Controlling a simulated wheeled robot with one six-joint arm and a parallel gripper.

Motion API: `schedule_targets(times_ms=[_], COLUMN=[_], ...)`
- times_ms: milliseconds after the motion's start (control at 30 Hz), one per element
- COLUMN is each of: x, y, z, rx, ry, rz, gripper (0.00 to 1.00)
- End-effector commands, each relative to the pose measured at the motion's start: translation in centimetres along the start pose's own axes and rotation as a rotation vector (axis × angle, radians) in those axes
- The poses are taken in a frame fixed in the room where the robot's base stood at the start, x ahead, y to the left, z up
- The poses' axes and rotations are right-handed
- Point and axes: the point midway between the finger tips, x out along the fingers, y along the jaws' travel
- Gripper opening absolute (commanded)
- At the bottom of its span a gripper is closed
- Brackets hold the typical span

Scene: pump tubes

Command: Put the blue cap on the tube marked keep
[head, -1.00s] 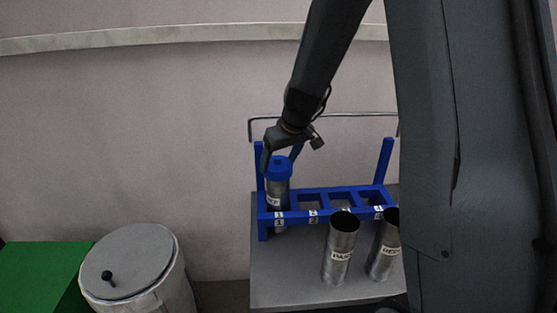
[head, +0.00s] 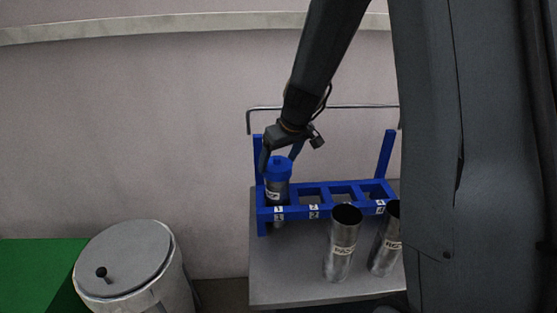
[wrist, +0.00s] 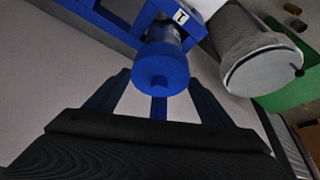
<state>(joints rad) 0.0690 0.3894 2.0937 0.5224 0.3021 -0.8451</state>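The blue cap (head: 278,168) sits level on top of a steel tube (head: 277,190) standing in the rack's leftmost slot, marked 1. The tube's label is too small to read surely. In the wrist view the cap (wrist: 161,70) faces me, with the tube (wrist: 163,33) behind it. My gripper (head: 280,161) is over this tube from above. Its fingers are apart, one on either side of the cap, and in the wrist view (wrist: 158,85) gaps show between cap and fingers.
The blue rack (head: 329,210) has several slots; the others look empty. Two open steel tubes (head: 342,245) (head: 383,248) stand in front on the grey table (head: 290,285); my arm partly hides the right one. A lidded grey bin (head: 125,260) and green surface (head: 35,270) are at left.

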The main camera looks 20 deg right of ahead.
Motion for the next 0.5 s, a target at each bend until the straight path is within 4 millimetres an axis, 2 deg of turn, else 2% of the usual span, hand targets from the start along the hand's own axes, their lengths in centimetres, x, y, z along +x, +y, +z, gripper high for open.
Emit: schedule_targets(times_ms=[33, 100, 367, 500], x=[0.00, 0.01, -0.02, -0.72], y=[0.00, 0.00, 0.00, 0.02], z=[-0.01, 0.00, -0.01, -0.07], rx=[0.000, 0.000, 0.000, -0.001], ry=[0.000, 0.000, 0.000, 0.002], rz=[0.000, 0.000, 0.000, 0.000], gripper=[0.85, 0.95, 0.95, 0.95])
